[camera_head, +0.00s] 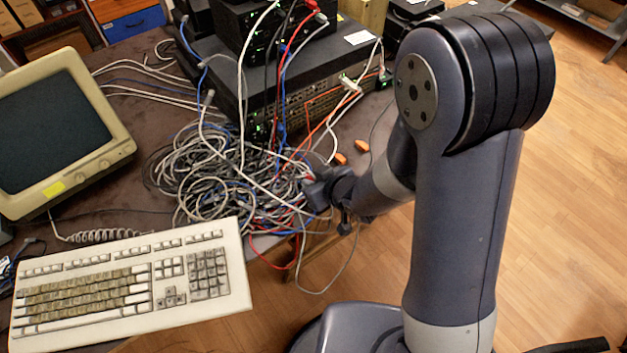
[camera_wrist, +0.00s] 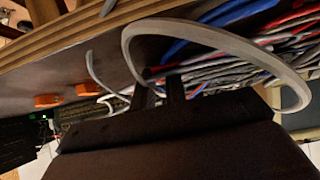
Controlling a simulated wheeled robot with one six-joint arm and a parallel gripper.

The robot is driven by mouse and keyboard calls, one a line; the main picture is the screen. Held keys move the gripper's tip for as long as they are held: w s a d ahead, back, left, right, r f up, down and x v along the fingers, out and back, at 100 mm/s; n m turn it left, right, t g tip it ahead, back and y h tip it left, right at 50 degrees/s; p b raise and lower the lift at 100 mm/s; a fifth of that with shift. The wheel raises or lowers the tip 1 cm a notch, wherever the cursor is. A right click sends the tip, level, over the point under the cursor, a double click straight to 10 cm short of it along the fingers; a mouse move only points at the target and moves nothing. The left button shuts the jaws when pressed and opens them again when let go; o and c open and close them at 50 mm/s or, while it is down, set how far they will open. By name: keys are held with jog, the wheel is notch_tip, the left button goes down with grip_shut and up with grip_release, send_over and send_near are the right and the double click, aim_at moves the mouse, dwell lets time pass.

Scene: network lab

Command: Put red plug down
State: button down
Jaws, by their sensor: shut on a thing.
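My gripper (camera_head: 316,190) is low at the table's right front edge, beside the cable tangle. It is shut. A small bit of red, which I take for the red plug (camera_head: 308,180), shows at its tips, and the fingers hide most of it. In the wrist view, the two dark fingers of my gripper (camera_wrist: 158,88) are close together, and the plug between them cannot be made out. A thick grey cable (camera_wrist: 205,25) loops across in front of them.
A large cable tangle (camera_head: 215,165) covers the table middle. Stacked network devices (camera_head: 310,100) stand behind it. Two orange pieces (camera_head: 340,158) lie on the table near my gripper. A keyboard (camera_head: 130,285) and an old monitor (camera_head: 60,130) are at the left. Open floor lies right.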

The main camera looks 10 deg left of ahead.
jog(key=shift+s+d+f+b, duration=0.15)
jog(key=shift+s+f+b, duration=0.1)
jog(key=shift+f+b, duration=0.25)
jog(key=c, duration=1.5)
grip_release()
jog(key=shift+f, duration=0.15)
jog(key=shift+c, duration=0.2)
jog(key=shift+o, duration=0.5)
jog(key=shift+w+r+p, duration=0.1)
jog(key=shift+r+p, duration=0.65)
jog(key=shift+p, duration=0.25)
jog(key=p+v, duration=0.2)
jog(key=v, duration=0.9)
jog(key=shift+d+r+p, duration=0.15)
jog(key=shift+r+p, duration=0.2)
jog(key=b+x, duration=0.3)
jog(key=x, duration=0.9)
jog(key=shift+f, duration=0.2)
